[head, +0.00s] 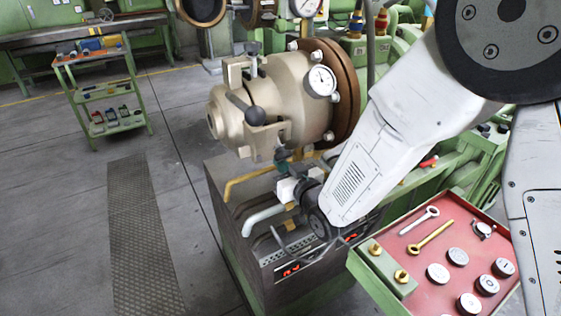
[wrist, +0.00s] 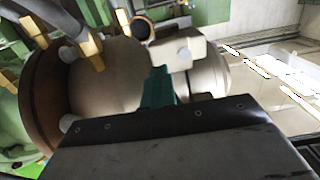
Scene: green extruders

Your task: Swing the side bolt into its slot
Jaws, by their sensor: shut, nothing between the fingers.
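The beige extruder head (head: 285,98) lies level in front of a brown flange (head: 335,85). A dark rod with a round black knob (head: 255,116), which looks like the side bolt, sits at the side of its front collar near a beige lug (head: 268,138). I cannot tell whether the rod is in the lug's slot. My gripper (head: 282,160), with teal fingers, is just below the lug and is shut and empty. In the wrist view, the teal fingers (wrist: 158,88) point at a pale lug (wrist: 180,52) on the head (wrist: 115,78); the knob is not clearly seen there.
A pressure gauge (head: 321,80) sticks out of the head close to my arm. Below are pipes and a dark cabinet (head: 225,185). A red-topped tool tray (head: 440,255) stands at lower right, a green cart (head: 105,90) at back left. The left floor is clear.

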